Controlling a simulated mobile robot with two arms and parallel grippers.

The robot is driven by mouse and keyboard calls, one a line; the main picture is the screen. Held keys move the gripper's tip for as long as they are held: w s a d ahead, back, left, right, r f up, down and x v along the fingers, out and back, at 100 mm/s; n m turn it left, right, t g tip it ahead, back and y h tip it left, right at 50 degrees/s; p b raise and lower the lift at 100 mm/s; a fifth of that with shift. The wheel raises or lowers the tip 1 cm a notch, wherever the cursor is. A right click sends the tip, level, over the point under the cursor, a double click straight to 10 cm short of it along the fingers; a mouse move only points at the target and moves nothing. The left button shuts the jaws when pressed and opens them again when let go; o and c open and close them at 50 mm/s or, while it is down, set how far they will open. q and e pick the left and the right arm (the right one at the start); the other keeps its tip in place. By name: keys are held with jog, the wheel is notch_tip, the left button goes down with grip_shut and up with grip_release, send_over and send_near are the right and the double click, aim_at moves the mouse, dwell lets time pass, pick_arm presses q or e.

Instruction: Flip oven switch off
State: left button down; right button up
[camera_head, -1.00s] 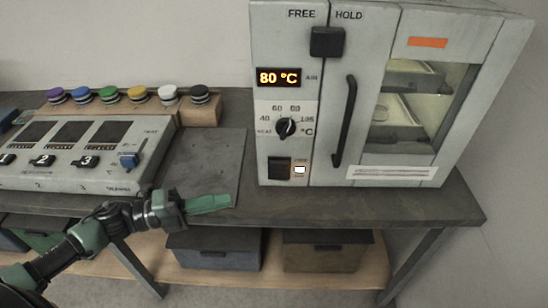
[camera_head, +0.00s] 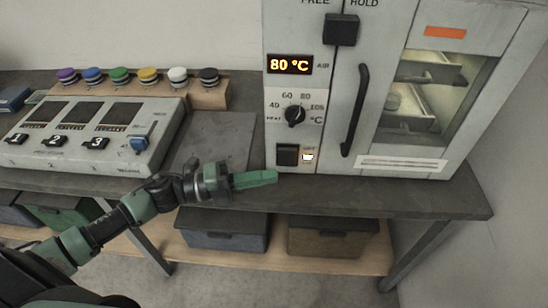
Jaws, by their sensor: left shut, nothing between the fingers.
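The oven (camera_head: 340,90) is a grey-white cabinet on the right part of the bench, with its display (camera_head: 290,65) lit at 80 °C. Its switch (camera_head: 287,154) is a dark square low on the front panel, beside a small lit white indicator (camera_head: 308,156). A round temperature knob (camera_head: 294,115) sits above it. My left gripper (camera_head: 272,177) has green fingers, which are shut and empty. Its tips are just below the switch in the picture; I cannot tell whether they touch the oven. My right gripper is out of view.
A control box (camera_head: 95,130) with several small switches stands on the left of the bench (camera_head: 370,197). Behind it is a row of coloured buttons (camera_head: 148,76). The oven's black door handle (camera_head: 355,110) is right of the switch. Storage boxes (camera_head: 222,230) sit on the lower shelf.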

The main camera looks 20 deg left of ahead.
aim_at(287, 158)
pick_arm(q)
jog(key=shift+r+x, duration=0.2)
jog(key=shift+x, duration=0.85)
jog(key=shift+w+a+p, duration=0.15)
jog(key=shift+w+a, duration=0.1)
jog(key=shift+w, duration=0.35)
jog(key=shift+w+a+p, duration=0.15)
jog(key=shift+w+a, duration=0.05)
jog(key=shift+w, duration=0.45)
jog(key=shift+w+a, duration=0.2)
jog(key=shift+w, duration=0.45)
jog(key=shift+w+a+r+n+p, duration=0.15)
jog(key=shift+w+n+p, duration=0.1)
jog(key=shift+n+p, duration=0.15)
